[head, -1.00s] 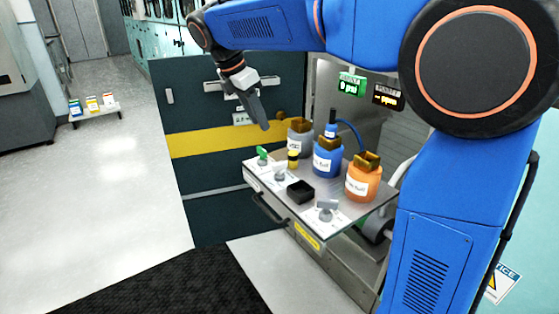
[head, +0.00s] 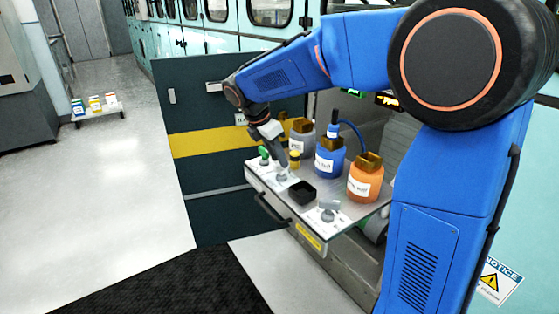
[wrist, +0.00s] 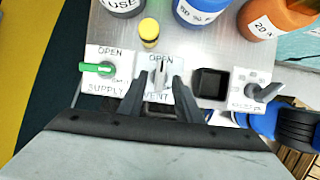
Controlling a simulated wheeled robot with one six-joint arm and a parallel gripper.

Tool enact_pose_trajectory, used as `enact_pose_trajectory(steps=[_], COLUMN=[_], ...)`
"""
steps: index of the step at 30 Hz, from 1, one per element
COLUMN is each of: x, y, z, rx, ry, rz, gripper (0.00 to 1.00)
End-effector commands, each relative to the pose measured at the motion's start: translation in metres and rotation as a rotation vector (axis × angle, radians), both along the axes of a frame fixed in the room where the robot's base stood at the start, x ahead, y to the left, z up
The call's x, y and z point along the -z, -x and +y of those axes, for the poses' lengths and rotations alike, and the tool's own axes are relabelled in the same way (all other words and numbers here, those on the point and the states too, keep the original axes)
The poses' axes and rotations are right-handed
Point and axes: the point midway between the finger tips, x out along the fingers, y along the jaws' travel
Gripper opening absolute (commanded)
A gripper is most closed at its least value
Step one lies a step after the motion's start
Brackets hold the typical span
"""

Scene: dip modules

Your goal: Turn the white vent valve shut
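The white vent valve (wrist: 163,68) is in the middle of the wrist view, on a white plate marked OPEN and VENT. Its thin handle points up the picture toward OPEN. My gripper (wrist: 158,82) is open, with one finger on each side of the valve's lower part. A gap shows between the handle and the fingers, and I cannot tell whether either finger touches the knob below. In the head view my gripper (head: 283,166) reaches down over the vent plate (head: 285,182) and partly hides the valve.
The green supply valve (wrist: 98,69) is left of the vent. A yellow-capped vial (wrist: 149,31) stands behind it. A black square cup (wrist: 210,83) and a grey selector knob (wrist: 265,92) are right. Grey (head: 301,138), blue (head: 328,160) and orange (head: 365,180) bottles stand behind.

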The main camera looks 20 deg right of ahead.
Motion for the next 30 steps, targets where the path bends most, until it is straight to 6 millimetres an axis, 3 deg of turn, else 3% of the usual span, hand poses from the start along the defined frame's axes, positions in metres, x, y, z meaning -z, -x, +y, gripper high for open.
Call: enact_pose_trajectory(steps=[6,15,16,20,30], x=[0.015,0.017,0.017,0.017,0.017], y=[-0.002,-0.002,-0.002,-0.002,-0.002], z=[-0.006,-0.007,-0.007,-0.007,-0.007], rx=[0.0,0.0,0.0,0.0,0.023], ry=[0.0,0.0,0.0,0.0,0.0], rz=[0.0,0.0,0.0,0.0,0.0], gripper=[0.31,0.31,0.29,0.0,0.0])
